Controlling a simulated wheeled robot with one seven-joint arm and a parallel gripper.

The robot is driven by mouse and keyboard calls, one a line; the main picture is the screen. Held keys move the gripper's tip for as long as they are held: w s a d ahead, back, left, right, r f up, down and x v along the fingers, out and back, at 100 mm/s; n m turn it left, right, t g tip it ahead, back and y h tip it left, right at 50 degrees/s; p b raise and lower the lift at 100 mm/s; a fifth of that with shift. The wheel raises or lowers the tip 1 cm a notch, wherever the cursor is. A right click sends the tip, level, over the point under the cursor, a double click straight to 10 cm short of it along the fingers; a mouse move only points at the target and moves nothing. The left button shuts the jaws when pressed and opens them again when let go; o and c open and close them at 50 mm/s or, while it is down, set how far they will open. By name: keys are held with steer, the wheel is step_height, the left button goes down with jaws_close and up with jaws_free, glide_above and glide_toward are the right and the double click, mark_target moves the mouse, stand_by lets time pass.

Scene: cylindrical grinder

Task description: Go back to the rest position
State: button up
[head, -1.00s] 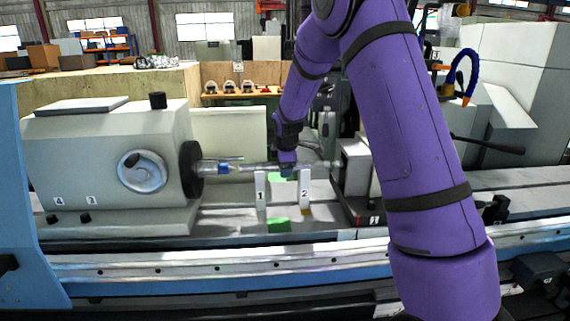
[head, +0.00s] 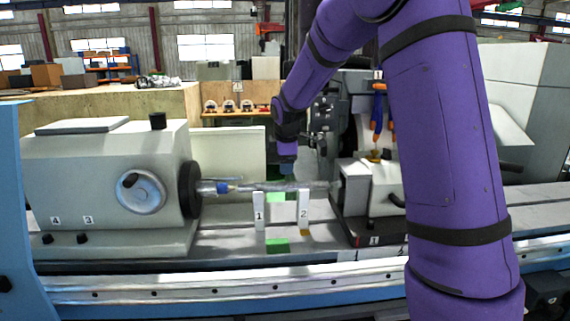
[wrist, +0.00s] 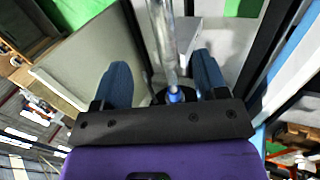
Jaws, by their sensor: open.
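My gripper (wrist: 162,78) shows in the wrist view with its two blue fingers spread apart and nothing between them that they touch. In the head view the purple arm reaches over the grinder and my gripper (head: 286,170) hangs just above the long metal workpiece (head: 270,187); its fingers are hard to make out there. The workpiece lies level between the headstock (head: 105,185) at left and the tailstock (head: 378,190) at right. In the wrist view the workpiece (wrist: 160,40) runs away beyond the fingers.
Two white supports marked 1 (head: 259,215) and 2 (head: 303,208) stand under the workpiece. The machine's rail (head: 230,285) runs along the front. A wooden wall (head: 120,105) and a workbench (head: 235,118) are behind. A blue panel (head: 18,190) stands at the far left.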

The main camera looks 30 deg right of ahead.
stand_by(0.4)
steer(key=s+a+r+m, duration=0.2)
steer(key=s+r+m, duration=0.15)
steer(key=s, duration=0.55)
steer(key=s+a+r+m+y, duration=0.1)
steer(key=s+a+r+m, duration=0.3)
steer(key=s, duration=0.6)
steer(key=s+a+r+m, duration=0.1)
steer(key=s+r+m, duration=0.1)
steer(key=s+r, duration=0.5)
steer(key=s+a+f+m, duration=0.1)
steer(key=s+f+m, duration=0.3)
steer(key=s, duration=0.9)
steer(key=shift+a+t+y, duration=0.4)
steer(key=shift+w+f, duration=0.1)
steer(key=shift+c, duration=0.4)
